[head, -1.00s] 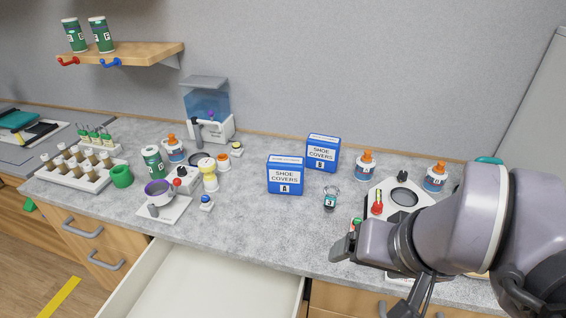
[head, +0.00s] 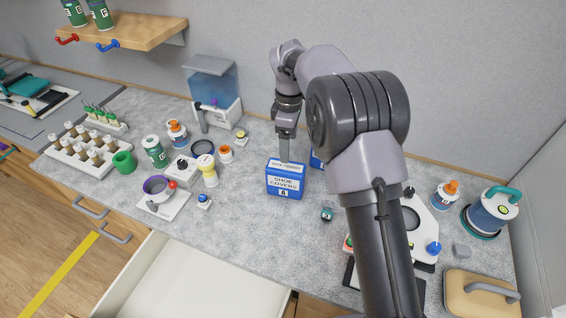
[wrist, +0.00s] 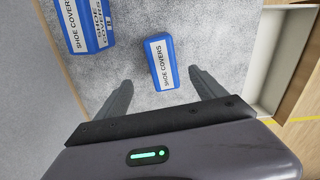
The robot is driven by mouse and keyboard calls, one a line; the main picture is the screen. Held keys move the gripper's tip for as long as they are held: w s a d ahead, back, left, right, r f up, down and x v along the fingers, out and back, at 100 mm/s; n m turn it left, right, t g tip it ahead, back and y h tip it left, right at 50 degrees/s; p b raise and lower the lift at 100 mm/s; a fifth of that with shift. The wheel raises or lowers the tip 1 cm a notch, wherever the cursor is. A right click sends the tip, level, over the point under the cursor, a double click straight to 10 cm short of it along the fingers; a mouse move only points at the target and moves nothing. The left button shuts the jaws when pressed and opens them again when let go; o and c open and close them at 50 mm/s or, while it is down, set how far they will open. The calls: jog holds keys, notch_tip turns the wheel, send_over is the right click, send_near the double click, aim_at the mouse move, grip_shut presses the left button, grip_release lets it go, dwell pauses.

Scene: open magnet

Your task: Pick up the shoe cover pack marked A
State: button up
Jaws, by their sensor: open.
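The blue-and-white shoe cover pack marked A (head: 286,182) stands upright on the counter in the head view. In the wrist view its labelled top (wrist: 161,62) lies ahead of and between the fingertips. My gripper (head: 285,157) is above this pack, pointing down; in the wrist view its two fingers (wrist: 160,76) are spread wide with nothing between them. Whether the fingertips reach below the pack's top is unclear. A second shoe cover pack (head: 316,160) stands behind to the right, mostly hidden by my arm; it also shows at the wrist view's upper left (wrist: 87,25).
A small dark jar (head: 327,211) stands to the right of pack A. A yellow-topped container (head: 208,172) and a blue-topped item (head: 204,201) are to its left. An open drawer (head: 205,285) juts out in front. Counter around pack A is mostly clear.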

aim_at(288, 166)
notch_tip(288, 166, down, 10)
jog(key=shift+r+b, duration=0.1)
jog(key=shift+b, duration=1.05)
jog(key=f, duration=0.2)
jog(key=f+b, duration=0.1)
jog(key=f, duration=0.2)
jog(key=shift+s+a+f+b, duration=0.15)
jog(key=shift+a+f+b, duration=0.25)
jog(key=shift+r, duration=0.1)
grip_shut()
